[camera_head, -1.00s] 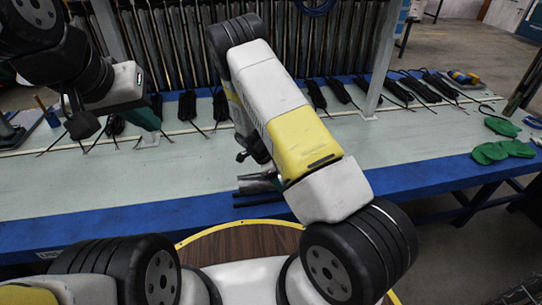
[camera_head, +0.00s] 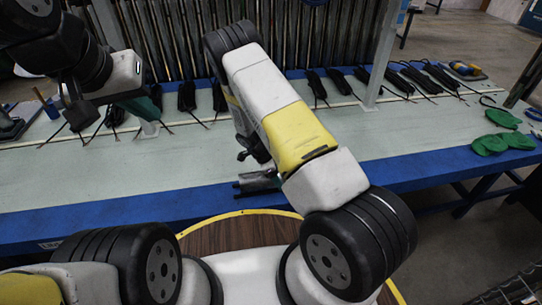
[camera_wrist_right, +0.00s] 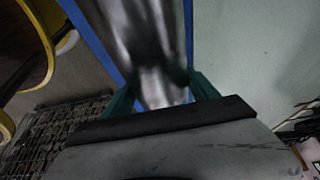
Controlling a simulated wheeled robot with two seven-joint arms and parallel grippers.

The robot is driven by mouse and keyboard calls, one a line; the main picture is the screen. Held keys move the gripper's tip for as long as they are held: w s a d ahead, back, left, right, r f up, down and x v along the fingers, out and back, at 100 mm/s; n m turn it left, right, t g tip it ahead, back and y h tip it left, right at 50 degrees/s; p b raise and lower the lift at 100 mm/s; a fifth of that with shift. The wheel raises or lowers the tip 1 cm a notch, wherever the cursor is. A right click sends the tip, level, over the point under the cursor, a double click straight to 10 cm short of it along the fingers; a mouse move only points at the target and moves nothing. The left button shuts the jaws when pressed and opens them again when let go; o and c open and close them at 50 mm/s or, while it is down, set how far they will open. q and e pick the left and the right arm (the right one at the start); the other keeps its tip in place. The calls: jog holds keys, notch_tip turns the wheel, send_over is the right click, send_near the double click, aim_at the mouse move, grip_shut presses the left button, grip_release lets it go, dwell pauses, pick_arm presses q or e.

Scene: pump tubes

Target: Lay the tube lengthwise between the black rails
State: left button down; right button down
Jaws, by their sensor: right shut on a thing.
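A silver metal tube fills the top middle of the right wrist view (camera_wrist_right: 140,40), between the two teal fingers of my right gripper (camera_wrist_right: 162,92), which is shut on it. In the head view a short end of the tube (camera_head: 258,180) shows at the table's front edge, beside my right arm. The right gripper and most of the tube are hidden behind that arm. Dark bar ends show close by the tube; I cannot tell whether it lies between the rails. My left gripper (camera_head: 146,106) hangs over the table's left part; its fingers are too unclear to read.
The pale table (camera_head: 110,185) has a blue front edge and is clear at front left. Bundles of black tubes (camera_head: 340,84) lie along its back, before a rack of dark pipes (camera_head: 180,40). Green gloves (camera_head: 500,143) lie at the right, and a grey post (camera_head: 380,55) stands at the back.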

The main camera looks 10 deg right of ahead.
jog(key=shift+c, duration=0.7)
grip_release()
jog(key=v, duration=0.7)
jog(key=shift+a+r, duration=0.15)
jog(key=shift+r, duration=0.2)
